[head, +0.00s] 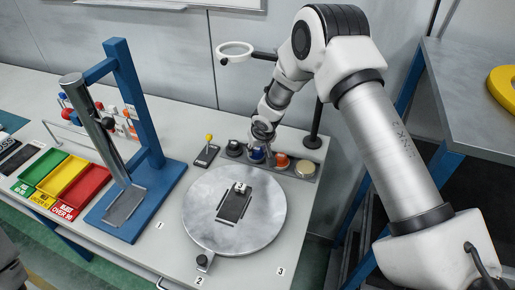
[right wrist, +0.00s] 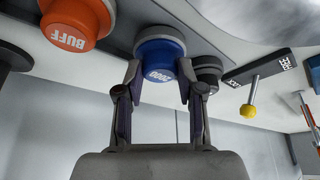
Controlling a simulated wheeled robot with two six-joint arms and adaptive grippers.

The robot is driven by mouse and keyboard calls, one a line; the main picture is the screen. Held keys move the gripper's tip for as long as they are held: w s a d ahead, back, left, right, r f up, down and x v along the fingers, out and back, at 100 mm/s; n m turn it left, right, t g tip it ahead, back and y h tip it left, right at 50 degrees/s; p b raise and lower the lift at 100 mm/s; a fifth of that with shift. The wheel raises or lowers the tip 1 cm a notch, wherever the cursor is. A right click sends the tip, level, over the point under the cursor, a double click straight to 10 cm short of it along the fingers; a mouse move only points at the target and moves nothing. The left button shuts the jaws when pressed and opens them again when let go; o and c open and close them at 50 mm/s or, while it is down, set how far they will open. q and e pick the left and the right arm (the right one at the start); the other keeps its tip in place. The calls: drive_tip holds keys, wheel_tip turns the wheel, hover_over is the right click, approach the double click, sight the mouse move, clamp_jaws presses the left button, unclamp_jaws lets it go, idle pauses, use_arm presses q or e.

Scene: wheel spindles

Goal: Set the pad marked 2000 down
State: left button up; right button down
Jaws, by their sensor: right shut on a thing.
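The pad marked 2000 (head: 257,155) is blue with a grey base and sits at the pad rack (head: 323,160) at the back of the bench. In the right wrist view the pad (right wrist: 160,55) shows its 2000 label between my fingertips. My right gripper (head: 262,133) reaches it from above and behind; in the wrist view its fingers (right wrist: 160,85) are closed on the pad's narrower end. I cannot tell whether the pad's base touches the rack. My left gripper is in neither view.
An orange BUFF pad (right wrist: 72,22) and a dark pad (right wrist: 208,72) flank it closely. A cream pad (head: 304,168) stands at the rack's right end. A yellow-knobbed lever (head: 208,146) is to the left. A round grey turntable (head: 203,228) lies in front, and a ring magnifier (head: 235,50) stands behind.

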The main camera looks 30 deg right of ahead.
drive_tip(key=shift+d+f, duration=0.1)
drive_tip(key=shift+f, duration=0.05)
drive_tip(key=c, duration=0.7)
unclamp_jaws()
drive_tip(key=shift+r, duration=0.25)
drive_tip(key=shift+b+v, duration=0.75)
drive_tip(key=shift+v, duration=0.35)
drive_tip(key=b+v, duration=0.1)
drive_tip(key=v, duration=0.8)
drive_tip(key=shift+s+r, duration=0.15)
drive_tip(key=shift+r, duration=0.1)
